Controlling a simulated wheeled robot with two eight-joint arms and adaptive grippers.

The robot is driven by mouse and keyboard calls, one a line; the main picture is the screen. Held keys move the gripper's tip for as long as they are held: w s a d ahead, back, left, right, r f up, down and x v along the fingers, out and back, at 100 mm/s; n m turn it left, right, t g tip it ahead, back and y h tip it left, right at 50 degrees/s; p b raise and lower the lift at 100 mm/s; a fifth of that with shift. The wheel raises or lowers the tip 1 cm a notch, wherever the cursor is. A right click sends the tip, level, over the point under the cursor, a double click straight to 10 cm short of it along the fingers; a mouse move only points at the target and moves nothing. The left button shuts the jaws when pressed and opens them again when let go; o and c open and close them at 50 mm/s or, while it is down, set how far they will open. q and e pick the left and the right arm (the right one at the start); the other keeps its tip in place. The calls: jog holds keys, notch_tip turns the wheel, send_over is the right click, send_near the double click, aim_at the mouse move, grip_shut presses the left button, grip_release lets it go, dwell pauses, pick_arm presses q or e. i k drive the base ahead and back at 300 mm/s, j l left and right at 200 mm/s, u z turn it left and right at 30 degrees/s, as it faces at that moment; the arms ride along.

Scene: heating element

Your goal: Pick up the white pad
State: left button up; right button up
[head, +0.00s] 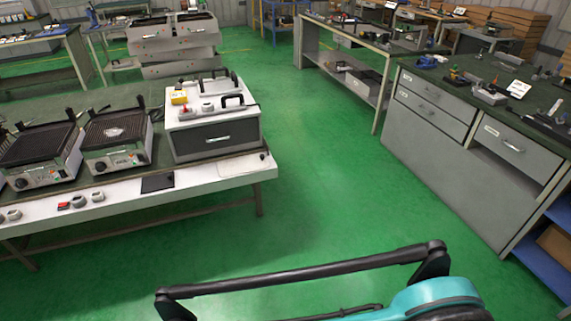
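A thin, pale, rounded rectangle that looks like the white pad (240,166) lies flat at the right end of the white front strip of the left workbench (205,181). It is close in colour to the strip, so its outline is faint. A black pad (158,183) lies on the same strip to its left. Neither of my grippers shows in the head view.
A grey-white drawer box (213,139) stands behind the pads, with two ribbed heating plates (117,142) (38,158) to its left. Small round parts (98,197) lie on the strip. Open green floor (320,180) separates this bench from a grey drawer bench (425,145).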

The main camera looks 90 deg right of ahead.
aim_at(233, 167)
jog(key=z, duration=2.7)
jog(key=i+l, duration=1)
jog(key=i, duration=0.2)
jog(key=i+l+z, duration=0.1)
jog(key=i+l, duration=0.85)
jog(key=i, duration=0.25)
